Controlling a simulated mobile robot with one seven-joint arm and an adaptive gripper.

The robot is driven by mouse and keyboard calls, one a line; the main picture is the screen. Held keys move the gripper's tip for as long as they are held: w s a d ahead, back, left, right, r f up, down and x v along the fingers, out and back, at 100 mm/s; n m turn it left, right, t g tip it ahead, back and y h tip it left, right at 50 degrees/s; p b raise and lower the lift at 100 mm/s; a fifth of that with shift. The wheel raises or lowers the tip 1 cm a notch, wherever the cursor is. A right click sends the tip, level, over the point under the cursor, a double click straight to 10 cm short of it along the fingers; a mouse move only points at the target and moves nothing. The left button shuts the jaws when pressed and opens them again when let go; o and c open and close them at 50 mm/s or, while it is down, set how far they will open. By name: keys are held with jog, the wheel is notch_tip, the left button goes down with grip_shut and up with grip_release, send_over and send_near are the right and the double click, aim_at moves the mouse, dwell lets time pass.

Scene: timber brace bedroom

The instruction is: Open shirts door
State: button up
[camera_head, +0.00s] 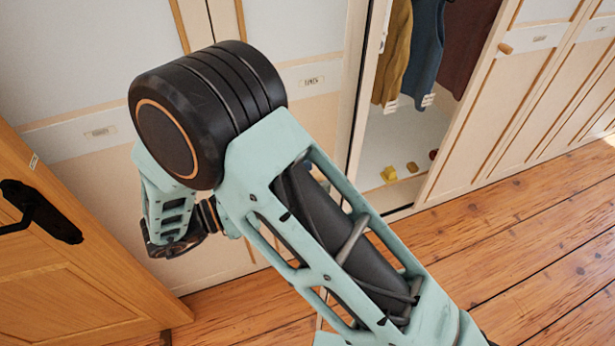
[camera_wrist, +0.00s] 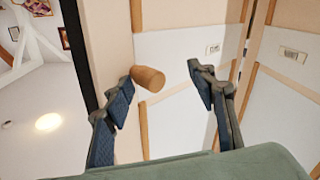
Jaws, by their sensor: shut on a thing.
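In the wrist view, my gripper (camera_wrist: 162,78) has its two fingers on either side of a round wooden knob (camera_wrist: 149,77). The knob lies against the left finger; a gap shows towards the right finger from this angle. The knob sits on a pale door panel (camera_wrist: 112,28) near its dark edge. In the head view, a pale wardrobe door (camera_head: 305,110) with a small label stands left of an open compartment. I cannot read the label surely. My arm covers much of the wardrobe there, and the fingers and held knob cannot be made out.
The open compartment (camera_head: 385,145) holds hanging clothes (camera_head: 425,50) and small items on its floor. Another closed door has a wooden knob (camera_head: 505,48). A brown wooden door (camera_head: 65,265) with a black handle stands at left. Plank floor (camera_head: 535,235) is clear at right.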

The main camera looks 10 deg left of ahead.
jog(key=v, duration=1.2)
dwell(0.3)
